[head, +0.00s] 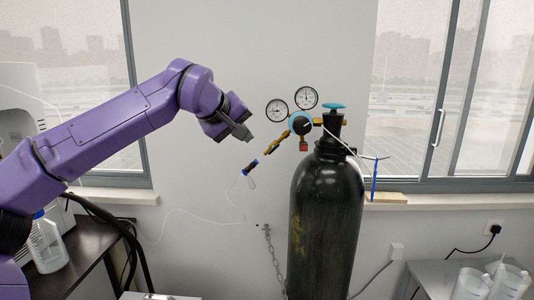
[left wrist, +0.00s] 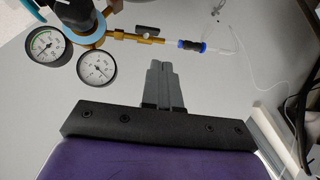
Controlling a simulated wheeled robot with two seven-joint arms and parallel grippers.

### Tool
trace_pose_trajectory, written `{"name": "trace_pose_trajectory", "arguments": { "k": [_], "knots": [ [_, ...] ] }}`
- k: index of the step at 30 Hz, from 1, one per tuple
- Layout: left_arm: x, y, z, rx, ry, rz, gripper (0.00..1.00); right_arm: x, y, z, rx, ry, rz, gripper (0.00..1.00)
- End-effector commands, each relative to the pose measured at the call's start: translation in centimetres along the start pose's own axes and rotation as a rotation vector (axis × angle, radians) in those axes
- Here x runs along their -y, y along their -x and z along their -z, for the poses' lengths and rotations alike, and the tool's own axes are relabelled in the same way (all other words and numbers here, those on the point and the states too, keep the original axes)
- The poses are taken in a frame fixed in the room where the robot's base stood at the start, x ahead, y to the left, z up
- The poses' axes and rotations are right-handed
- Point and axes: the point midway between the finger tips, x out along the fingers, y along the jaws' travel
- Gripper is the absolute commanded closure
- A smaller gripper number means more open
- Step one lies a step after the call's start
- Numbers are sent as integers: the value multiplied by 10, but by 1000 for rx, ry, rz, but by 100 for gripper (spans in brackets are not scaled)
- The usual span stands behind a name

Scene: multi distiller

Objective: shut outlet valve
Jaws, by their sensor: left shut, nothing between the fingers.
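A black gas cylinder (head: 325,215) stands upright with a blue knob (head: 335,106) on top. Its regulator (head: 302,124) has a blue ring and two round gauges. A brass outlet tube slopes down left from it and carries the outlet valve (head: 276,143). In the left wrist view the outlet valve's small dark handle (left wrist: 147,30) lies roughly along the tube. A blue and black fitting (left wrist: 190,45) follows at the tube's end. My left gripper (head: 246,137) is shut and empty, left of the outlet valve and apart from it. My right gripper is not in view.
A thin white hose (head: 185,212) runs from the fitting down left. A chain (head: 272,250) hangs by the cylinder. A dark table (head: 75,262) with a plastic bottle (head: 48,245) is at left; a table with beakers (head: 490,283) is at right.

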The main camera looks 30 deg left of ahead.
Motion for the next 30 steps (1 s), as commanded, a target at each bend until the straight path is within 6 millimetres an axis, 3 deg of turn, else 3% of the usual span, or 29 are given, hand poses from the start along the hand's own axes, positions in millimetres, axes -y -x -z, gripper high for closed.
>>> {"name": "trace_pose_trajectory", "arguments": {
  "k": [1,3,7,11,22,30],
  "knots": [
    [-4,21,11,8,3,-61,100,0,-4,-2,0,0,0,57],
    [-9,42,20,17,-6,-119,100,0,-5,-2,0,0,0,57],
    [-14,52,26,23,-16,-157,100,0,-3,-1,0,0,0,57],
    [-17,33,26,24,-18,-152,100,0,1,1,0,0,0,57],
    [-29,-47,23,24,-19,-149,100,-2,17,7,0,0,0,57],
    [-31,-69,-4,22,-19,-152,100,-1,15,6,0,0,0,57]
  ]
}}
